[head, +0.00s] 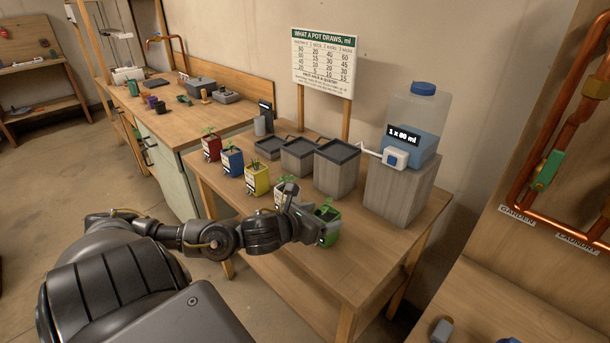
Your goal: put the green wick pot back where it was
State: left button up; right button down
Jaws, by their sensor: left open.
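The green wick pot (332,238) stands on the wooden table at the right end of a row of pots, near the front edge. It looks upright, and its left side is hidden by my left gripper (318,222). My left gripper is open and right at the green pot; I cannot tell whether its fingers touch it. The row also holds a red pot (211,151), a blue pot (233,163), a yellow pot (257,181) and a whitish pot (281,195) partly hidden behind my arm. My right gripper is out of view.
Stepped grey containers (337,172) stand behind the pots. A water tank (405,128) labelled "1 x 80 ml" sits on a block (398,193) at right. A chart (323,63) stands behind. The tabletop right of the green pot (375,253) is clear.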

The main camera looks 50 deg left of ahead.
pick_arm(q)
jog(key=shift+v, duration=1.15)
jog(key=shift+p+v, duration=2.6)
jog(key=shift+v, duration=0.2)
jog(key=shift+f, duration=0.1)
